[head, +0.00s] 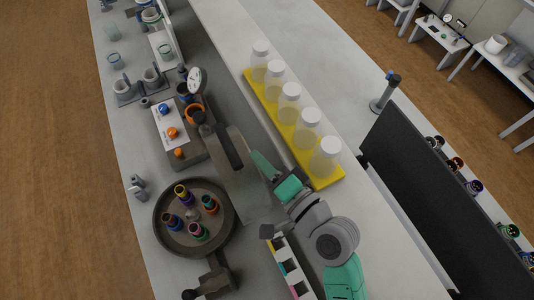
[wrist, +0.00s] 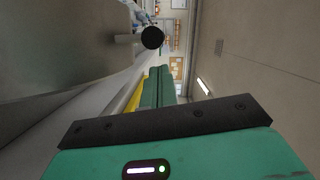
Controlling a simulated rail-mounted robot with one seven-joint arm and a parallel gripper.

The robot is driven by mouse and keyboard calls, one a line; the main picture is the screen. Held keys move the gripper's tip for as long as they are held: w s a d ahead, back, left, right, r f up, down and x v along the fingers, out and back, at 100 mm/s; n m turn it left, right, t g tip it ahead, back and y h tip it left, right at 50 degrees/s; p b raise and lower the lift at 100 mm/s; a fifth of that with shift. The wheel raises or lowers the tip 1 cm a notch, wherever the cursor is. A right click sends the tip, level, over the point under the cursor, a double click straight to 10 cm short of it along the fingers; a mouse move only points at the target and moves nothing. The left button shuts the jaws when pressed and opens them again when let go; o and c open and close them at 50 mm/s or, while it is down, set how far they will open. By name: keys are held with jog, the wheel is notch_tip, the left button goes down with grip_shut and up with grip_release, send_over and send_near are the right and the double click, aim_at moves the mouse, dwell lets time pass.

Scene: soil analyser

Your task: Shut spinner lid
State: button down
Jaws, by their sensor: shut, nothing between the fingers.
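The spinner (head: 168,236) is a round dark tray at the lower middle of the head view. It holds several coloured-ringed tubes, which show from above uncovered. The lid (head: 258,207) appears as a grey raised panel to the right of the spinner. A dark bar (head: 230,148) on it looks like its handle. In the wrist view the lid (wrist: 50,45) fills the upper left, with a black round handle end (wrist: 152,38) on a grey stem. My gripper (head: 256,156) is shut and empty beside the lid, right of the handle. Its green fingers (wrist: 158,88) show together; contact is unclear.
A yellow rack (head: 330,183) of several capped bottles stands to the right of my gripper. A dark panel (head: 425,195) stands further right.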

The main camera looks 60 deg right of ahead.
jog(key=shift+p+x, duration=0.35)
jog(key=shift+x, duration=2.45)
